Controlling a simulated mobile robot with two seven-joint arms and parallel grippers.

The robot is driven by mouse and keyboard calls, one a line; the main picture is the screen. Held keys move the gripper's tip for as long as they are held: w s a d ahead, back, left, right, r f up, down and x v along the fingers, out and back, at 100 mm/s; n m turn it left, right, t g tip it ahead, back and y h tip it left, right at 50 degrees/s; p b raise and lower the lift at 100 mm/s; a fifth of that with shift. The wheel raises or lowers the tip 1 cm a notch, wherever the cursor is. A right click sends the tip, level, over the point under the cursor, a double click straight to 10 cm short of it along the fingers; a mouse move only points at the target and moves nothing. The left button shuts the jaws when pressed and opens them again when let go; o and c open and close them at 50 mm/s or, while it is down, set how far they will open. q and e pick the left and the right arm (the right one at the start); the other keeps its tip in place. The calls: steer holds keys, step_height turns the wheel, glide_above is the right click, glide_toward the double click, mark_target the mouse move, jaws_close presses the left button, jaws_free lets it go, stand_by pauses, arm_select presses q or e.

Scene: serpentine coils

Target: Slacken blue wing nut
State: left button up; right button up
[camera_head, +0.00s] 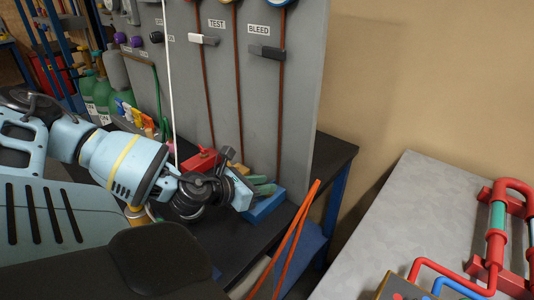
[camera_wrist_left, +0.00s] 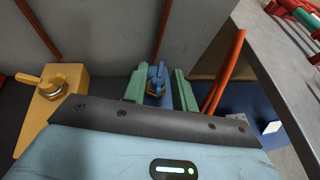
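The blue wing nut (camera_wrist_left: 155,80) shows in the left wrist view, upright on its stud above a blue block. The blue block (camera_head: 265,207) sits at the table's right end in the head view, where the nut is hard to make out. My left gripper (camera_head: 263,186) is at this block. In the left wrist view its two green fingers (camera_wrist_left: 160,82) stand apart, one on each side of the nut. A gap shows beside the nut, and I see no clear grip on it. My right gripper is in neither view.
A yellow block (camera_wrist_left: 67,83) with its own wing nut stands left of the blue one. A red block (camera_head: 202,159) is farther left. The grey panel (camera_head: 300,100) rises close behind. Orange bars (camera_head: 291,240) stand at the right, before a grey table (camera_head: 390,215) with red pipes.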

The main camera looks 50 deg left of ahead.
arm_select(q)
steer(key=shift+w, duration=0.2)
steer(key=shift+c, duration=0.2)
jaws_close()
steer(key=shift+d, duration=0.1)
